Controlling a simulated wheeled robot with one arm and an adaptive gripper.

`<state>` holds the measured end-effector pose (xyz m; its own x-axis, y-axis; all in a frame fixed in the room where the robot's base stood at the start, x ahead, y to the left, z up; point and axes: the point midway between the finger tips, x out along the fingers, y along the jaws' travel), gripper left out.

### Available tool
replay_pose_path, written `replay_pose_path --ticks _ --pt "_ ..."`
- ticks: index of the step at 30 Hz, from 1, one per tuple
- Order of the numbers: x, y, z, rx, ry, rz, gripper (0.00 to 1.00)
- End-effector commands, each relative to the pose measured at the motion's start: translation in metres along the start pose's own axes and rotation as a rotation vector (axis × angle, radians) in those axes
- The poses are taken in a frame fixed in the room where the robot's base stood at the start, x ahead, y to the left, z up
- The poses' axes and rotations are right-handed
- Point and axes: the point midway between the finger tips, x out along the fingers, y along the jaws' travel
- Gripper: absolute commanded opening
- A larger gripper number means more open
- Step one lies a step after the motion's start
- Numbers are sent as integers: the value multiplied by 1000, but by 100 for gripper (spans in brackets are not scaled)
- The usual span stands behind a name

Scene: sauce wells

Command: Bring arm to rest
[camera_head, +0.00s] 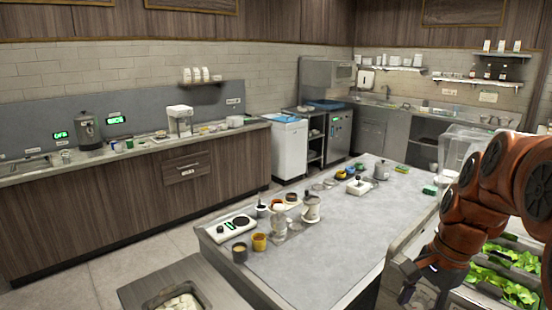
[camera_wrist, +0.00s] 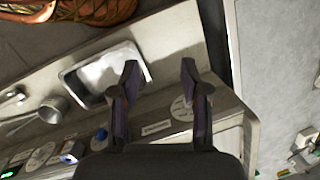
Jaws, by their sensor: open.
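My gripper (camera_head: 418,284) is at the lower right of the head view, at the end of my orange arm, beside the right edge of the grey island counter (camera_head: 330,240). In the wrist view my gripper (camera_wrist: 160,82) shows two dark fingers spread apart with nothing between them. The gripper appears to touch nothing.
Bins of green leaves (camera_head: 510,262) lie under my arm at the right. A sunken container (camera_head: 182,300) is at the lower left. The island's middle is largely clear.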

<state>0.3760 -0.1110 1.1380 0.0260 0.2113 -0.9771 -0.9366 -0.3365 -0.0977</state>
Motion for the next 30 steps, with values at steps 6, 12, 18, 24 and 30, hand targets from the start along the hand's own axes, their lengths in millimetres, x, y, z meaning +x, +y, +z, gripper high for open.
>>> replay_pose_path --ticks 6,12,18,24,30 --pt "23 26 60 -321 5 80 46" --pt "45 59 102 -613 2 153 46" --pt "66 100 133 -898 -10 226 46" --pt "82 132 149 -1112 -24 277 46" --pt "87 143 154 -1191 -30 297 46"
